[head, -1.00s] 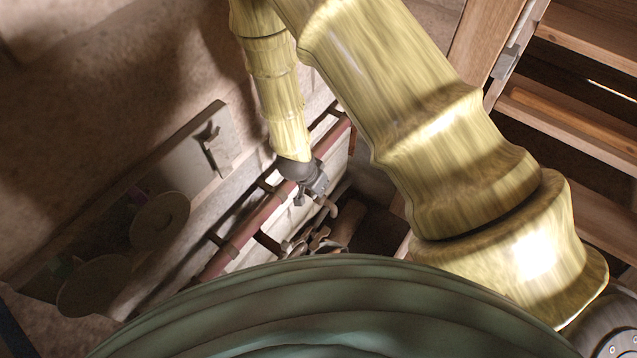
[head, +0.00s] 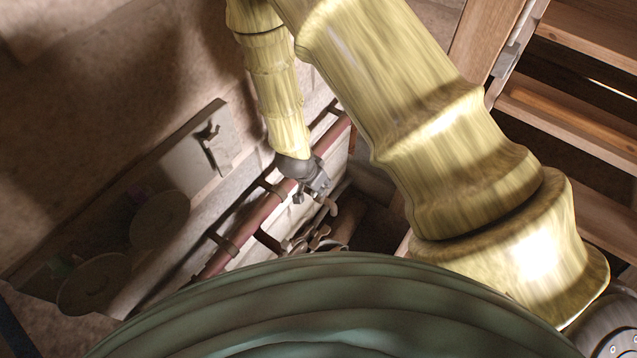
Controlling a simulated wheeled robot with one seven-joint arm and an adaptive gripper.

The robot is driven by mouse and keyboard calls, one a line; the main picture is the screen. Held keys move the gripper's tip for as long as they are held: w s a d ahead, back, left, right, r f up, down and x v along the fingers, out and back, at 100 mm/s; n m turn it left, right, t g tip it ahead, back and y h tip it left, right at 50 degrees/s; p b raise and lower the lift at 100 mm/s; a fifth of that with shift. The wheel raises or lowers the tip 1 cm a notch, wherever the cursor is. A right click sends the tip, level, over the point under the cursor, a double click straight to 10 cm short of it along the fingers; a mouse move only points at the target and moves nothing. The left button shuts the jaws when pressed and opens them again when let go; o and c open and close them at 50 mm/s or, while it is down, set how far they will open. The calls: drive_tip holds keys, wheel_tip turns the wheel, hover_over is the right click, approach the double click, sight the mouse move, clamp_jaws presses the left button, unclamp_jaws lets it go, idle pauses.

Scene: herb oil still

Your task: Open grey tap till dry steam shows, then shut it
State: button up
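My gripper (head: 318,184) is at the end of my yellow arm, in the middle of the head view. It is small and dark grey and sits at the reddish pipe along the wall. A pale curved spout (head: 331,205) shows just below the fingertips. The grey tap itself cannot be told apart from the gripper here, and I cannot tell whether the fingers are closed on anything. No steam is visible at the spout.
The reddish pipe (head: 258,213) runs along the wall on brackets. Several brownish valve-like pieces (head: 312,238) lie below it. A pale wall board with a hook (head: 209,150) and two round discs (head: 160,220) is at left. Wooden shelves (head: 580,100) stand at right.

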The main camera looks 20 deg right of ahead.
drive_tip(key=s+a, duration=0.7)
drive_tip(key=a, duration=0.3)
drive_tip(key=shift+r, duration=0.25)
drive_tip(key=shift+s, duration=0.1)
drive_tip(key=s+d+f+n+p, duration=0.25)
drive_tip(key=s+d+n, duration=0.4)
drive_tip(key=d, duration=0.65)
drive_tip(key=s+d+f+n+g+y+b, duration=0.1)
drive_tip(key=s+d+f+n, duration=0.1)
drive_tip(key=s, duration=0.5)
drive_tip(key=s+d+f+n+g+y+b, duration=0.1)
drive_tip(key=s+f+n+y, duration=0.1)
drive_tip(key=s+f, duration=0.2)
drive_tip(key=s, duration=0.2)
drive_tip(key=shift+s+d+g+y, duration=0.3)
drive_tip(key=shift+s+d, duration=0.1)
